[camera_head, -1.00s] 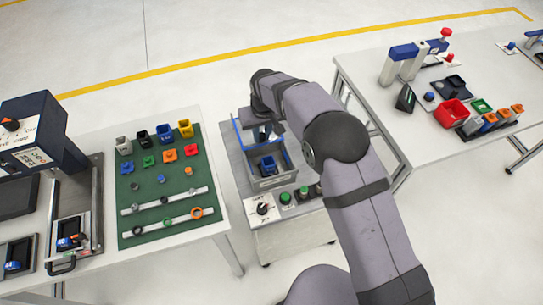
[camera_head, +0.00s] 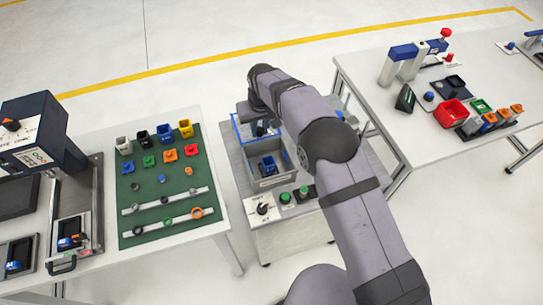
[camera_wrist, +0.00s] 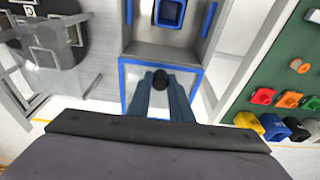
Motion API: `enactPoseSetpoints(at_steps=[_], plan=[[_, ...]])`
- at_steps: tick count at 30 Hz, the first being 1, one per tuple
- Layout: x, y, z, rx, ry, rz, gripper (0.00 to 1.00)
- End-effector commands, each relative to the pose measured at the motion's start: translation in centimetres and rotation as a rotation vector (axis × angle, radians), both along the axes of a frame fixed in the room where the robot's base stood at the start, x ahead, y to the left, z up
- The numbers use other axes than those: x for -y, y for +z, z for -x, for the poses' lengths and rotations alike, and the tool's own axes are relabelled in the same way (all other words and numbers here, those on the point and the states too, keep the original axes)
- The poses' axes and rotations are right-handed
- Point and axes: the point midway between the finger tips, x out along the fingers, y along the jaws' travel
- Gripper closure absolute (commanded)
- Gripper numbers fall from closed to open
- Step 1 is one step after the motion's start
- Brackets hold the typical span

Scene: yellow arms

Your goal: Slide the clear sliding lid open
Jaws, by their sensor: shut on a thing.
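The clear sliding lid (camera_head: 236,130) has a blue frame and sits beyond the grey box (camera_head: 252,166), at its far end. In the wrist view the lid (camera_wrist: 123,88) lies below the box (camera_wrist: 200,47), and a large part of the box's opening is uncovered. A dark round knob (camera_wrist: 160,79) stands on the lid. My gripper (camera_wrist: 160,84) is shut on this knob, one finger on each side. In the head view my gripper (camera_head: 261,128) is over the lid, partly hidden by my arm. A blue part (camera_head: 268,165) lies inside the box.
A control panel with a dial (camera_head: 263,209) and green buttons (camera_head: 285,198) is at the near side of the box. A green mat (camera_head: 150,203) with small coloured parts lies on the left table. The right table (camera_head: 375,80) holds bins and a blue-grey device.

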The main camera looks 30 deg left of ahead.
Motion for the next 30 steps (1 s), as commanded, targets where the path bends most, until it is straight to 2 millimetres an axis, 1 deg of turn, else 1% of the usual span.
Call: enactPoseSetpoints(at_steps=[22, 24, 25, 30], plan=[[-0.52, 0.13, -0.51, 0.004, 0.0, -0.004, 0.89], [-0.54, 0.14, -0.53, 0.004, 0.0, -0.004, 0.69], [-0.54, 0.14, -0.52, 0.004, 0.0, -0.004, 0.67], [-0.46, 0.05, -0.46, 0.002, 0.0, -0.002, 0.67]])
